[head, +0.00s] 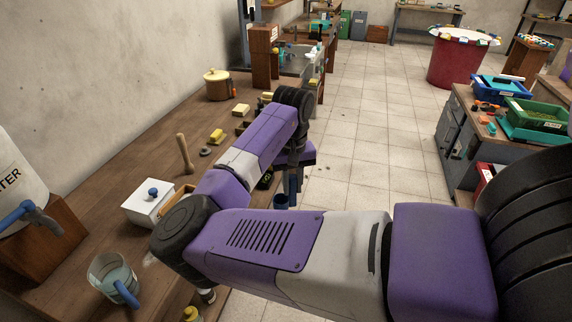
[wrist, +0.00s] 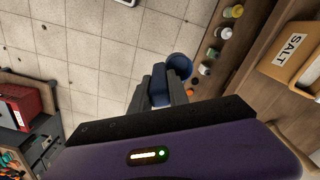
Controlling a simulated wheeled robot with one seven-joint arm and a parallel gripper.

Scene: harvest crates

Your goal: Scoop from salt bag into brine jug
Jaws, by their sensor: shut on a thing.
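My gripper (head: 291,182) is shut on the handle of a blue scoop (wrist: 180,65). The scoop's cup (head: 281,201) hangs over the floor beside the bench's right edge; whether anything is in it cannot be told. A tan salt bag (wrist: 278,78) with a white SALT label is at the right of the wrist view, on the bench, apart from the scoop. In the head view my arm hides most or all of it. A clear jug (head: 105,268) with a blue handle, likely the brine jug, stands at the bench's lower left with bluish liquid in it.
A white water container (head: 18,185) with a blue tap stands on a wooden block at left. A white box (head: 148,204) with a blue knob and a wooden mallet (head: 185,153) are on the bench.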

